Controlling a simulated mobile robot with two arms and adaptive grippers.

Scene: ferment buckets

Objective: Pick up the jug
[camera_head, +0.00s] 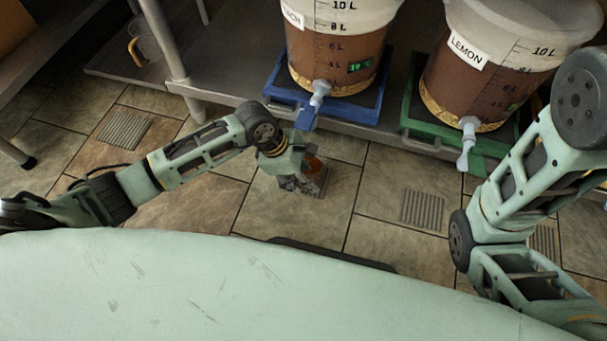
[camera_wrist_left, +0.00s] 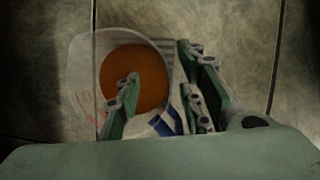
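A clear jug (camera_wrist_left: 82,75) with brown liquid (camera_wrist_left: 135,78) shows in the left wrist view. A blue part, perhaps its handle (camera_wrist_left: 168,122), is at its lower right. My left gripper (camera_wrist_left: 160,95) is open, with one finger overlapping the jug's mouth and the other outside its right side. The blue part lies between the fingers; I see no clear grip on it. In the head view, the jug (camera_head: 315,176) is mostly hidden behind my left gripper (camera_head: 298,183), below the blue-stand bucket. My right arm comes in at the right; its gripper is out of view.
A LEMON bucket (camera_head: 475,85) stands on a green stand (camera_head: 420,128), another bucket (camera_head: 325,65) on a blue stand (camera_head: 350,108). Their taps (camera_head: 467,140) jut over the shelf edge. Another jug with a yellow handle (camera_head: 134,50) is at upper left. Tiled floor with drain grates lies below.

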